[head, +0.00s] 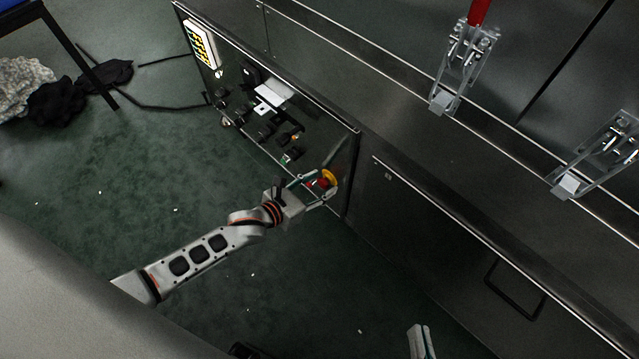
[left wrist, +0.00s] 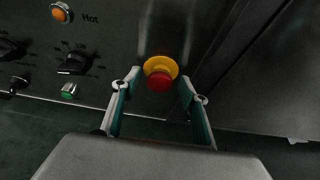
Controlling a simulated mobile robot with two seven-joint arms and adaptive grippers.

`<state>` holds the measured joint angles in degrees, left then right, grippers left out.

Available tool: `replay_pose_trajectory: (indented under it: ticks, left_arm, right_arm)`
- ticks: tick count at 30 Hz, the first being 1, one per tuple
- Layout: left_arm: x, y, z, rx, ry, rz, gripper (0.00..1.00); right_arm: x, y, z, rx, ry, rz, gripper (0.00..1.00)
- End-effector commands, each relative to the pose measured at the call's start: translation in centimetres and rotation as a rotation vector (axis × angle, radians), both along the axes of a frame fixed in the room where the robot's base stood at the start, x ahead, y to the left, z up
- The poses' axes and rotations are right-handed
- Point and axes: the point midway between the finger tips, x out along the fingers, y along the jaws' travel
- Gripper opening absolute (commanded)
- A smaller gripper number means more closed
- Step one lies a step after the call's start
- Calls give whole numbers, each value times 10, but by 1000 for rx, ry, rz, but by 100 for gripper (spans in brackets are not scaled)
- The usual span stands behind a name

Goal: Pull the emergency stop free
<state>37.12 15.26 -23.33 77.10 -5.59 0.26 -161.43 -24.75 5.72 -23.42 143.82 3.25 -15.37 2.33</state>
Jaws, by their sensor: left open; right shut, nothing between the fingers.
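The emergency stop (head: 329,177) is a red button on a yellow collar, low on the right end of the dark control panel. In the left wrist view the emergency stop (left wrist: 160,81) shows its red head between my fingertips. My left gripper (head: 313,187) is open at the button, one finger on each side; in the wrist view the left gripper (left wrist: 157,84) shows a gap between each finger and the red head. My right gripper (head: 421,340) shows only in part at the bottom edge of the head view, shut and empty.
The control panel (head: 342,190) carries several knobs, an orange lamp (left wrist: 61,12) and a green button (left wrist: 70,90). A yellow-keyed keypad (head: 201,45) is at its far end. Metal latches (head: 465,60) are on the upper right. A cabinet handle (head: 514,290) sticks out at lower right. Green floor is open.

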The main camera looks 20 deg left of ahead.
Motion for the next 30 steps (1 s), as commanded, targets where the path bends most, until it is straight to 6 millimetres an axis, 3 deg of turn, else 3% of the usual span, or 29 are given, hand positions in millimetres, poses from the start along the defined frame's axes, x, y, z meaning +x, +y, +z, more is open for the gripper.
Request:
replay_pose_trajectory:
  ticks: [2, 3, 8, 30]
  left_arm:
    - [0, 0, 0, 0, -1, 0, 44]
    - [0, 0, 1, 0, -1, 0, 39]
    - [0, 0, 0, 0, 0, 0, 0]
    - [-14, 5, -1, 0, 3, -1, 0]
  right_arm:
    - [0, 0, 0, 0, -1, 0, 0]
    - [0, 0, 0, 0, -1, 0, 0]
    - [0, 0, 0, -1, 0, 0, 0]
    - [2, -5, 1, -42, -8, 12, 0]
